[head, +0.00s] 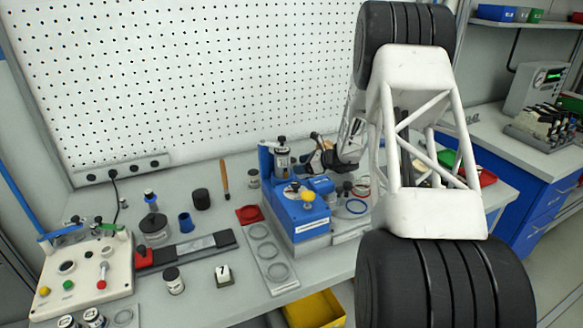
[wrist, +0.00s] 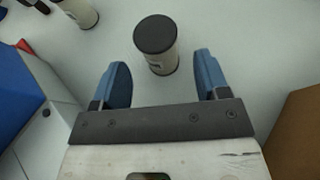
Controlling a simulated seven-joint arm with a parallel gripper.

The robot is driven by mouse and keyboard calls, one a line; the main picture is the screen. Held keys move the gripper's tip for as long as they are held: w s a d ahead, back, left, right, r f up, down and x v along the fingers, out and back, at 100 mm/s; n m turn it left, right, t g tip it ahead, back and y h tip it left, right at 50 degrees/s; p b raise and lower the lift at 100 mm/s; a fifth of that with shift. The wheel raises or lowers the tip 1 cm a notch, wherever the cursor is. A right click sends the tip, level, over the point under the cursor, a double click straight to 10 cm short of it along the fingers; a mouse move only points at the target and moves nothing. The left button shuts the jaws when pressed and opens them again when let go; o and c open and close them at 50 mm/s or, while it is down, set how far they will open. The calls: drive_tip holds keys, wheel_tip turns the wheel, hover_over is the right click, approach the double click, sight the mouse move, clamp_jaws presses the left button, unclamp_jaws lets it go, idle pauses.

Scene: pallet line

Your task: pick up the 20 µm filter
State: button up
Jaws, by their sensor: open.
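In the wrist view a pale canister with a black lid (wrist: 157,48) stands upright, just ahead of and between my fingertips. Its label is too small to read, so I cannot tell whether it is the 20 µm filter. My gripper (wrist: 162,78) is open and empty, its two blue fingers apart, with neither touching the canister. A second similar canister (wrist: 78,12) stands at the top left of the wrist view. In the head view my gripper (head: 316,152) is behind the blue machine, and a small dark-lidded canister (head: 253,178) stands to its left.
The blue machine (head: 298,212) stands close to my gripper. A brown box-like surface (wrist: 295,130) is at the lower right of the wrist view. More canisters (head: 174,281) and a control box (head: 85,272) are on the left bench. The perforated wall panel (head: 180,80) rises behind.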

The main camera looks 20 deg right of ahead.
drive_tip(key=shift+x, duration=2.4)
drive_tip(key=c, duration=1.1)
drive_tip(key=shift+o, duration=0.2)
drive_tip(key=shift+r, duration=0.1)
drive_tip(key=shift+r, duration=4.9)
